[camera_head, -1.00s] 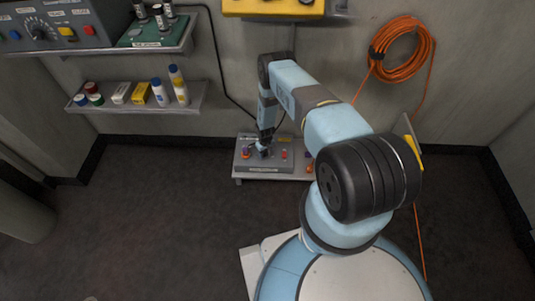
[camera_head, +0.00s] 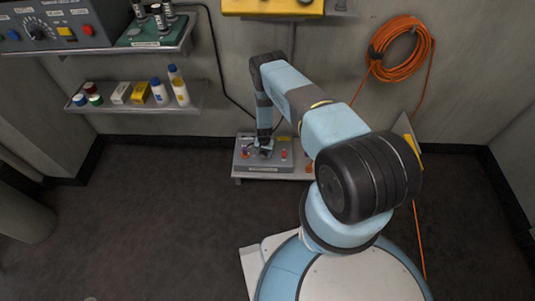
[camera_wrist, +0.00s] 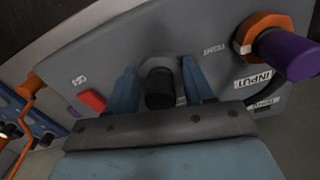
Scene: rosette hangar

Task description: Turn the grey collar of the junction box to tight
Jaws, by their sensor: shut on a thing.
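The junction box is a grey panel on a low shelf, in the head view (camera_head: 243,164) and filling much of the wrist view (camera_wrist: 130,45). Its grey collar (camera_wrist: 157,65) sits between the two blue fingers of my gripper (camera_wrist: 160,88), around a dark cylinder (camera_wrist: 159,96). My gripper is shut on the collar and partly hides it. In the head view my gripper (camera_head: 265,147) is small and points down onto the box. I cannot read the marks that show how far the collar is turned.
An orange ring with a purple plug (camera_wrist: 285,50) stands to the right in the wrist view. A red part (camera_wrist: 93,102) is close by the left finger. A shelf with bottles and boxes (camera_head: 140,107) is left of the arm; an orange cable coil (camera_head: 402,48) hangs right.

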